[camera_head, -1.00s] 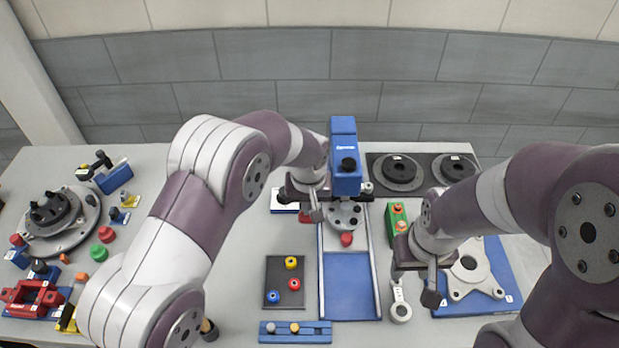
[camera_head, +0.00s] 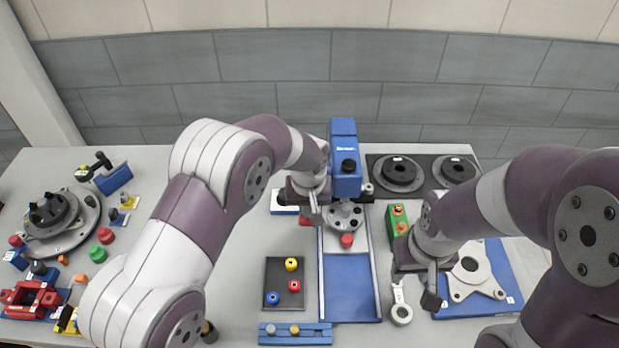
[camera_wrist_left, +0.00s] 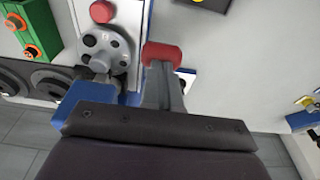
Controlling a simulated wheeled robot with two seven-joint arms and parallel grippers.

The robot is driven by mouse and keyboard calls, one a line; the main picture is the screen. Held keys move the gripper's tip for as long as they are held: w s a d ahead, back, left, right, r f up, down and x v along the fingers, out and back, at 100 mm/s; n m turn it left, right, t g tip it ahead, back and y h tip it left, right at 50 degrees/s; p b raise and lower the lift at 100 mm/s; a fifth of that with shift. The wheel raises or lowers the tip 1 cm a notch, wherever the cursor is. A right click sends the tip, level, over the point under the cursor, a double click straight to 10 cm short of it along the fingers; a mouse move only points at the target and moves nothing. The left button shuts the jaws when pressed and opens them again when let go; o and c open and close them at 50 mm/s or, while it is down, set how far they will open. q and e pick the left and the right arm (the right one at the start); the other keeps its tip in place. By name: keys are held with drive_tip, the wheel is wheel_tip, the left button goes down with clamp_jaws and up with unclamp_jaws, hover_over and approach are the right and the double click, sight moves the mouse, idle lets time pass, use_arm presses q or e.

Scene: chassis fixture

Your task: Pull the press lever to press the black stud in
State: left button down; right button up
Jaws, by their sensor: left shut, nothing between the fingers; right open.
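The blue press (camera_head: 345,180) stands upright at the centre back of the table, with a black knob on its front. The lever's red grip (camera_wrist_left: 162,55) lies right at the fingertips of my left gripper (camera_wrist_left: 162,85), which is shut with nothing between its fingers. In the head view this left gripper (camera_head: 315,208) is just left of the press and mostly covers the red grip. A grey round flange with holes (camera_head: 344,214) sits below the press head; it also shows in the wrist view (camera_wrist_left: 105,48). I cannot make out the black stud. My right gripper (camera_head: 432,285) is open and empty, right of the press.
A blue rail (camera_head: 350,290) runs forward from the press, with a red knob (camera_head: 347,241) near the flange. A dark tray (camera_head: 272,275) with coloured rings is at front left. A green block (camera_head: 397,220) and a blue plate (camera_head: 505,270) with a grey bracket are to the right.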

use_arm(q)
wheel_tip(320, 180, up, 4)
drive_tip(key=p, duration=0.2)
drive_tip(key=shift+w+f+p, duration=0.15)
drive_tip(key=shift+f+p, duration=0.1)
drive_tip(key=shift+p, duration=0.05)
drive_tip(key=shift+r, duration=0.5)
wheel_tip(320, 180, up, 8)
drive_tip(key=w+p, duration=0.1)
drive_tip(key=p, duration=0.5)
drive_tip(key=shift+r, duration=0.15)
